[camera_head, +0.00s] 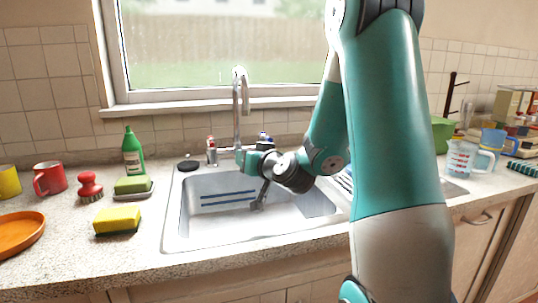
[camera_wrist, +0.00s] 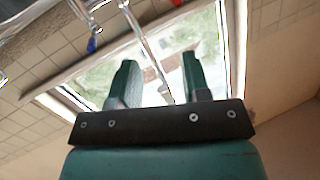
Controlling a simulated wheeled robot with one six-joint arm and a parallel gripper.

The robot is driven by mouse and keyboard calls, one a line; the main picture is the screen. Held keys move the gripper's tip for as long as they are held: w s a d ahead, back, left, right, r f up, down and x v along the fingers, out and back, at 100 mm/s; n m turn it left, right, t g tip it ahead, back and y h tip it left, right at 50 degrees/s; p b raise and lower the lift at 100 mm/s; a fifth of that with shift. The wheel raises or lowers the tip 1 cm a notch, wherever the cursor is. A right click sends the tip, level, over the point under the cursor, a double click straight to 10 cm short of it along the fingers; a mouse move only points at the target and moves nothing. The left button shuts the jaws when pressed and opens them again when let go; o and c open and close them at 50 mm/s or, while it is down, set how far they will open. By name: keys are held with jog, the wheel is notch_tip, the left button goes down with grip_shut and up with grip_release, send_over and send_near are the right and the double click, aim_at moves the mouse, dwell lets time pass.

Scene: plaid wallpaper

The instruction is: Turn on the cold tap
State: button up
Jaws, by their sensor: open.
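The cold tap (camera_head: 264,137) has a blue marking and stands at the back rim of the sink, right of the tall chrome spout (camera_head: 237,105). My wrist partly hides it in the head view. In the wrist view, the blue part of the cold tap (camera_wrist: 91,45) shows at upper left, apart from my fingers. My gripper (camera_head: 243,157) is low over the back of the sink, by the spout's base. In the wrist view, my gripper (camera_wrist: 160,82) is open, with two teal fingers apart. The spout (camera_wrist: 146,50) appears in the gap between them; whether it is truly between them, I cannot tell.
The red-marked tap (camera_head: 212,150) stands left of the spout. The sink (camera_head: 180,225) lies below my wrist. A green bottle (camera_head: 133,152), sponge (camera_head: 118,220), red brush (camera_head: 90,187) and red mug (camera_head: 49,178) stand left. A measuring jug (camera_head: 461,157) stands right. The window is behind.

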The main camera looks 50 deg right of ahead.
aim_at(270, 140)
jog(key=s+d+f+m+g+h, duration=0.1)
jog(key=s+d+f+m+h, duration=0.2)
jog(key=d+h, duration=0.45)
jog(key=shift+y, duration=0.85)
jog(key=p+x, duration=0.5)
jog(key=p, duration=0.1)
jog(key=d+r+p+x, duration=0.1)
jog(key=p+x, duration=0.4)
jog(key=x, duration=0.1)
jog(key=s+r+p+x, duration=0.1)
jog(key=p+x, duration=0.4)
jog(key=p, duration=0.1)
jog(key=shift+w+d+p, duration=0.25)
jog(key=shift+d+p, duration=0.05)
jog(key=shift+d, duration=0.1)
jog(key=shift+w+d+f, duration=0.25)
jog(key=shift+w+d, duration=0.1)
jog(key=shift+w, duration=0.1)
grip_shut()
